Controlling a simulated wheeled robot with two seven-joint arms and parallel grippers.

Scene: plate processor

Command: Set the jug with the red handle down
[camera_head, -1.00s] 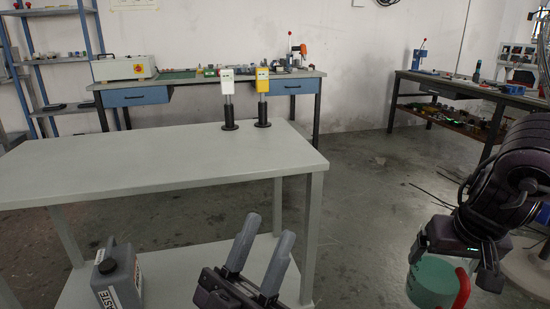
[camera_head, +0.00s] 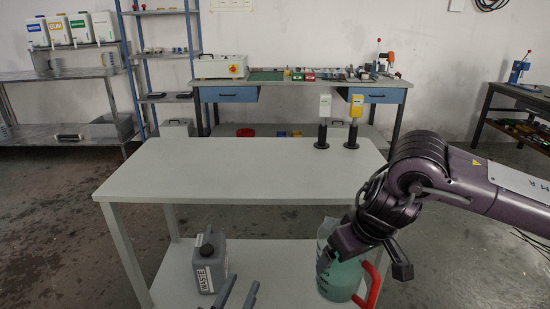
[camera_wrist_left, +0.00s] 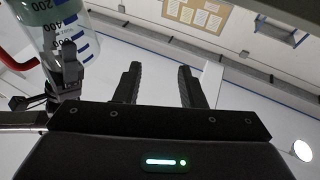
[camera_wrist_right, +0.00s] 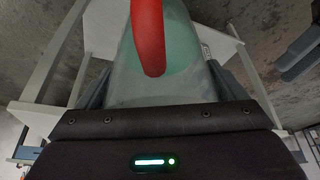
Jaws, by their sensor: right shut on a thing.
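The jug with the red handle (camera_head: 342,279) is a clear measuring jug with green liquid, seen low in the head view beside the front of the grey table (camera_head: 240,172). My right gripper (camera_head: 330,256) is shut on it from above and holds it upright. The right wrist view shows the jug (camera_wrist_right: 184,60) between the fingers, with its red handle (camera_wrist_right: 148,35) near the camera. The left wrist view shows its scale marks (camera_wrist_left: 85,35) at the upper left. My left gripper (camera_head: 236,296) is open and empty, low in the head view; its two fingers (camera_wrist_left: 160,86) stand apart.
A grey waste canister (camera_head: 210,263) stands on the table's lower shelf (camera_head: 180,265). The rest of the tabletop is clear.

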